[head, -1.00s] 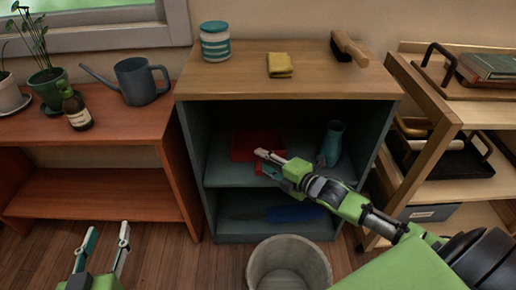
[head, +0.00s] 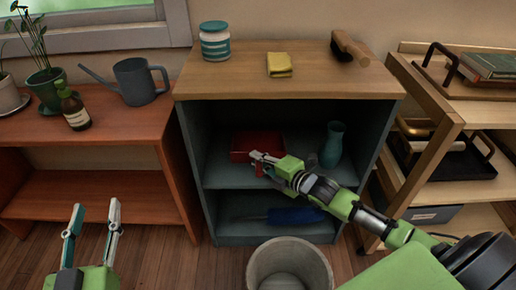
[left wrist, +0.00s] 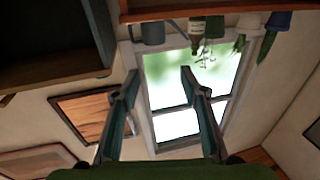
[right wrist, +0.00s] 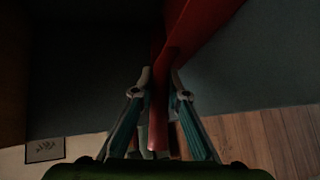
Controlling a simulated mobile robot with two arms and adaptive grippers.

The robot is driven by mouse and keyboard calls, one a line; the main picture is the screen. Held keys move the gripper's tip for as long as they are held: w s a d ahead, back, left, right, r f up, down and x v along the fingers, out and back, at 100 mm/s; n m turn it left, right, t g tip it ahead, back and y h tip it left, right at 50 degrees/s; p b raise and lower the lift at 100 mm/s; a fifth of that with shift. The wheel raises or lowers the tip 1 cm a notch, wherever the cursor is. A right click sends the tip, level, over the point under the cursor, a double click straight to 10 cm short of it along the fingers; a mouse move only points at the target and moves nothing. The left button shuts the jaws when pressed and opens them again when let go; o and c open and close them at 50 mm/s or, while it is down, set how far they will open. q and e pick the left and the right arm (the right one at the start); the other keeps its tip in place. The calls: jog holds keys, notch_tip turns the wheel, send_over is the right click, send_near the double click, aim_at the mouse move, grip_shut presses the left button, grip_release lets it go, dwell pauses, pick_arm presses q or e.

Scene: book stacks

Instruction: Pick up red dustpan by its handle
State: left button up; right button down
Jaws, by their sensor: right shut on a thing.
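The red dustpan (head: 257,143) is on the upper shelf inside the dark blue-grey cabinet, its pan toward the back and its handle toward the front opening. My right gripper (head: 262,160) reaches into the cabinet at the handle. In the right wrist view, the fingers of my right gripper (right wrist: 161,90) are shut on the red handle (right wrist: 159,115), and the pan (right wrist: 200,28) extends beyond them. Whether the pan still touches the shelf is hard to tell. My left gripper (head: 95,215) is open and empty at the lower left; its parted fingers also show in the left wrist view (left wrist: 158,75).
A teal vase (head: 332,145) stands right of my right gripper on the same shelf. A blue object (head: 296,216) lies on the shelf below. A bin (head: 289,266) stands in front of the cabinet. A brush (head: 348,47), yellow cloth (head: 279,64) and jar (head: 214,42) are on top.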

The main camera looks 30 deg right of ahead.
jog(key=shift+r, duration=0.3)
